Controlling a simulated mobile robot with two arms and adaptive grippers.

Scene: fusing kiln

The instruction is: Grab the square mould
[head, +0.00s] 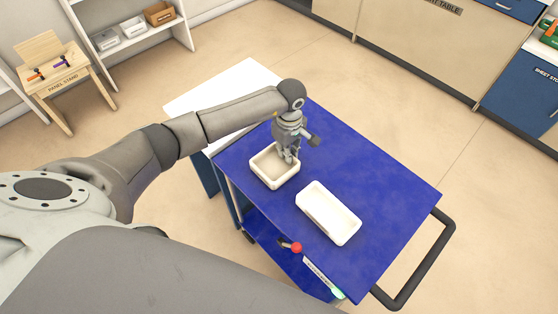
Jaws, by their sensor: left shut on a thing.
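The square mould (267,178) is a cream, open box with rounded corners, near the left end of the blue cart top. My left gripper (289,156) reaches down onto its far right wall and is shut on it. Part of that wall is hidden behind the fingers. The mould looks level; I cannot tell whether it is touching the cart top or slightly above it. My right gripper is out of view.
A cream rectangular mould (329,213) lies to the right on the cart top (385,200). The cart has a black handle (425,265) at the right and a red knob (296,247) at its near side. The right part of the top is clear.

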